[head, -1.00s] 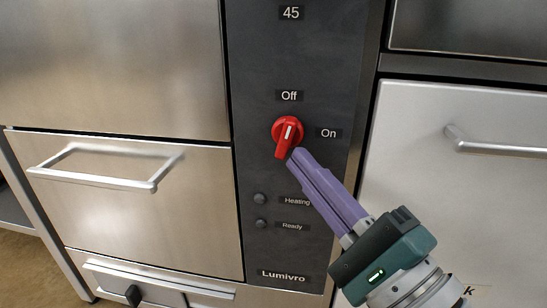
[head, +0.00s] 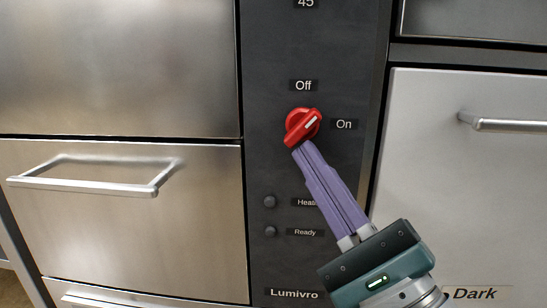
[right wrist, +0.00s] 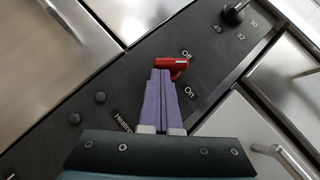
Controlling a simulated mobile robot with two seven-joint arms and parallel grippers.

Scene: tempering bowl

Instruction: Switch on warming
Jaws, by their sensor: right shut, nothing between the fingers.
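A red rotary knob (head: 302,126) sits on the dark control panel (head: 280,50), between the "Off" label (head: 303,86) above and the "On" label (head: 344,124) to its right. Its white mark is tilted to the upper right, between the two labels. My right gripper (head: 300,147) is shut and empty, with its purple fingertips at the knob's lower edge, seemingly touching it. The knob also shows in the right wrist view (right wrist: 172,65), just beyond the fingertips (right wrist: 161,72). The "Heating" lamp (head: 269,202) and "Ready" lamp (head: 270,232) look dark. My left gripper is not in view.
A steel drawer with a bar handle (head: 85,185) is left of the panel. Another steel front with a handle (head: 510,124) is at the right. The right wrist view shows a second, black knob (right wrist: 234,14) with numbers around it.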

